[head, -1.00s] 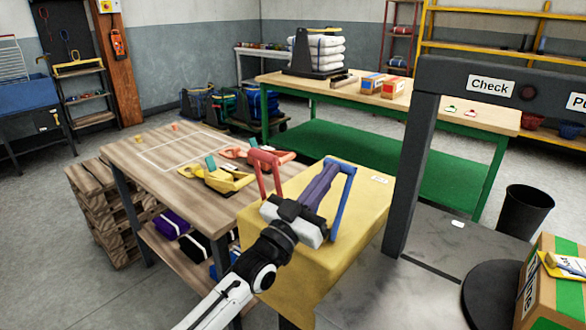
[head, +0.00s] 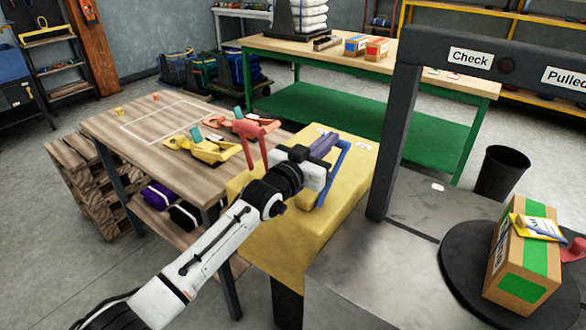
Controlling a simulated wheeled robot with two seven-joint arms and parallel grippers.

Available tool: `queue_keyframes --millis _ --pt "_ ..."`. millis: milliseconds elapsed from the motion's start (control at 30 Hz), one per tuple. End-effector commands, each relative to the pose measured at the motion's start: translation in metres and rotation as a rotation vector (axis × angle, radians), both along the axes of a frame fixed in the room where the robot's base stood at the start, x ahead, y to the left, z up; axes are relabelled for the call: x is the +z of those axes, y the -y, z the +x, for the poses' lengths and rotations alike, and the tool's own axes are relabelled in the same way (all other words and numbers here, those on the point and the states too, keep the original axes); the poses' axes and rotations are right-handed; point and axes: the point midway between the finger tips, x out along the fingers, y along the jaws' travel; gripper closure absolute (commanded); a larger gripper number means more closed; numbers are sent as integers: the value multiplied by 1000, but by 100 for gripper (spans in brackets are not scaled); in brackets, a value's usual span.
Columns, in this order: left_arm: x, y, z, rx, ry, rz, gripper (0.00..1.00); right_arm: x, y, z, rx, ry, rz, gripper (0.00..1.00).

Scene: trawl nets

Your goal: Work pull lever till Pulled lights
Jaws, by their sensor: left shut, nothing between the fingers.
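I cannot tell which is the pull lever. My left gripper (head: 331,139) is shut and empty, its purple fingers pointing away over the block between the handles, close to the blue one. Its hand hides part of the block and the blue handle; contact cannot be told. The "Pulled" label (head: 567,77) is cut by the right edge and no lamp for it shows. My right gripper is not in view.
A dark post with the "Check" label (head: 470,58) and a dark red lamp (head: 507,66) stands to the right. A carton (head: 505,250) sits on a round black plate. Yellow (head: 200,148) and red tools lie left of the block. A green table (head: 345,105) stands behind.

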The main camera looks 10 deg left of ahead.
Motion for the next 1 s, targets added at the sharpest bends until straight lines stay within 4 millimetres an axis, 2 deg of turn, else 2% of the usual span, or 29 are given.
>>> queue_keyframes --millis 33,400,533,633,800,867,1000 --pt "-6 -1 0 2 -10 5 100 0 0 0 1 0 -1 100" --pt "-8 -1 0 3 -15 7 100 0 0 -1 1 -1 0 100" --pt "-1 -2 -3 1 -16 8 100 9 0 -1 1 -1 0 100" --pt "11 -3 -7 -2 -12 7 100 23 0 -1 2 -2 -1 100" --pt "38 -5 -17 -11 -4 4 100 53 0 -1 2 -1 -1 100" --pt "27 -10 -26 -12 -5 2 100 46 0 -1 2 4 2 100" --pt "29 -22 -48 -12 -4 3 100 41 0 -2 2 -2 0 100"
